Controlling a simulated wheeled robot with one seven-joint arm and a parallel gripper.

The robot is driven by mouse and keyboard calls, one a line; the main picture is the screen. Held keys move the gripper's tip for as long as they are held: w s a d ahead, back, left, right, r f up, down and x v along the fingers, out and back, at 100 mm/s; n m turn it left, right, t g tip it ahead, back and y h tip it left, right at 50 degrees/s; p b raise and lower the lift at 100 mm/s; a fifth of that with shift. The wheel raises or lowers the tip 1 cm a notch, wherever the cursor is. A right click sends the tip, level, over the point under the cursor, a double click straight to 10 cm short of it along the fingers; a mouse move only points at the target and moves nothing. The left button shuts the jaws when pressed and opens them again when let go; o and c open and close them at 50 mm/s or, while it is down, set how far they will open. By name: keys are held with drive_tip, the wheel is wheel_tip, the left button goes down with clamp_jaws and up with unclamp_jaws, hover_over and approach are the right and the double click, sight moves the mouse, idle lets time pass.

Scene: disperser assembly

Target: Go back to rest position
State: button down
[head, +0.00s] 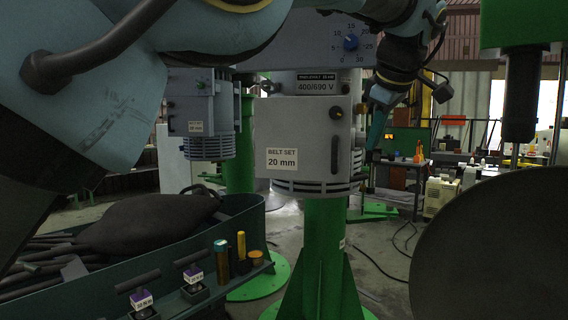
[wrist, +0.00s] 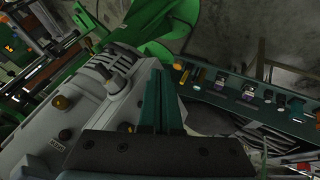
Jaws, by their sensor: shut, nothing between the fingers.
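My gripper (head: 372,148) hangs at the right side of the grey machine head (head: 300,140) labelled "BELT SET 20 mm" in the head view. Its teal fingers point down, close to the machine's right face; I cannot tell whether they touch it. In the wrist view my gripper (wrist: 161,75) shows its two fingers side by side, shut and empty. The machine head (wrist: 85,115) fills the left of that view. My arm crosses the top of the head view, in front of the machine.
A teal tray (head: 250,215) with dark bars, a dark sack (head: 150,222) and a tool ledge stands at lower left; its ledge also shows in the wrist view (wrist: 245,110). A green column (head: 325,240) supports the machine. A large dark disc (head: 495,250) is at lower right.

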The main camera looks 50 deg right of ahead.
drive_tip(key=w+a+f+y, duration=0.1)
drive_tip(key=w+a+f, duration=0.1)
drive_tip(key=w, duration=0.6)
drive_tip(key=w+a+f+y, duration=0.1)
drive_tip(key=w+a+f, duration=0.15)
drive_tip(key=w, duration=0.55)
drive_tip(key=w+a+f+y, duration=0.1)
drive_tip(key=w+a+f, duration=0.5)
drive_tip(key=w+a, duration=0.55)
drive_tip(key=w+a+f+y, duration=0.1)
drive_tip(key=w+a+f, duration=0.5)
drive_tip(key=w+a, duration=0.55)
drive_tip(key=w+a+f+g+y, duration=0.1)
drive_tip(key=a+f, duration=0.3)
drive_tip(key=a, duration=0.7)
drive_tip(key=w+a+f+g, duration=0.15)
drive_tip(key=a+f, duration=0.25)
drive_tip(key=a, duration=0.7)
drive_tip(key=s+a+f, duration=0.3)
drive_tip(key=s+a, duration=0.1)
drive_tip(key=a, duration=0.4)
drive_tip(key=s+a+f, duration=0.3)
drive_tip(key=s+a, duration=0.2)
drive_tip(key=a, duration=0.3)
drive_tip(key=shift+s+a+f+y, duration=0.2)
drive_tip(key=shift+a+f+y, duration=0.1)
drive_tip(key=shift+a+f, duration=0.1)
